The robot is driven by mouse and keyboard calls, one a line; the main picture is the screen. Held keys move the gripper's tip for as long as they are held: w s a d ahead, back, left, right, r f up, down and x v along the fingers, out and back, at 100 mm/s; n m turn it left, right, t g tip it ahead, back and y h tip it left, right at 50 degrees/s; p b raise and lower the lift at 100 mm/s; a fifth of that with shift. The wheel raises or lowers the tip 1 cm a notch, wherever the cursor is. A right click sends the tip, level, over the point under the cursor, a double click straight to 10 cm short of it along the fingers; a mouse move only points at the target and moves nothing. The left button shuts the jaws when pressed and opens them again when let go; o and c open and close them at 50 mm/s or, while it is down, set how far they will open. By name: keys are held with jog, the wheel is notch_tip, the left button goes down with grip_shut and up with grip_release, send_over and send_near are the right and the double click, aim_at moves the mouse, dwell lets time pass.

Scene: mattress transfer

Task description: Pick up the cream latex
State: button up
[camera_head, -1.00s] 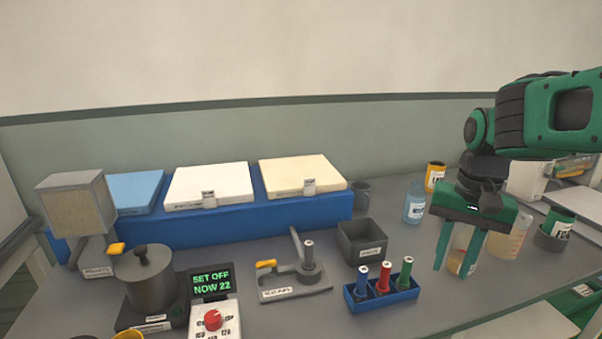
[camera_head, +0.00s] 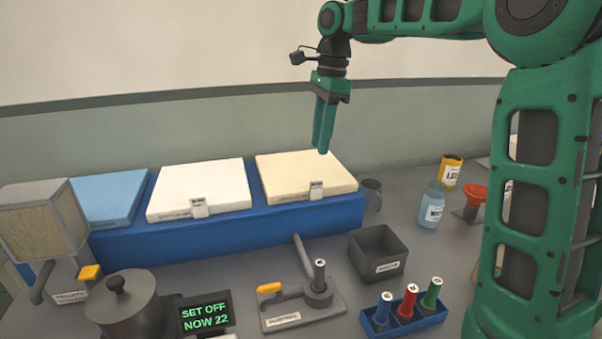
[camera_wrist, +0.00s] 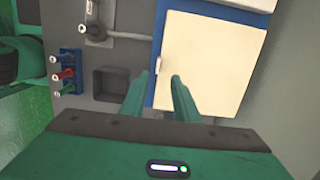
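The cream slab (camera_head: 302,178), the cream latex by its colour, lies flat at the right end of the blue stand (camera_head: 225,232). A small labelled tab (camera_head: 316,190) is at its front edge. My gripper (camera_head: 322,151) points down over the slab's back right part in the head view; its height above it is hard to tell. In the wrist view the slab (camera_wrist: 215,62) fills the area ahead and right of my gripper (camera_wrist: 160,80). The two green fingers are apart with nothing between them.
A white slab (camera_head: 202,186) and a blue slab (camera_head: 108,197) lie left on the same stand. A grey mug (camera_head: 372,194) stands close at its right end. In front are a grey bin (camera_head: 378,253), a lever device (camera_head: 302,309) and a rack of coloured tubes (camera_head: 405,318).

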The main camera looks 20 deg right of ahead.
jog(key=shift+s+a+f, duration=0.1)
jog(key=shift+a+f, duration=0.1)
jog(key=shift+f, duration=2.35)
jog(key=shift+a+f, duration=0.15)
jog(key=shift+f, duration=2.4)
grip_shut()
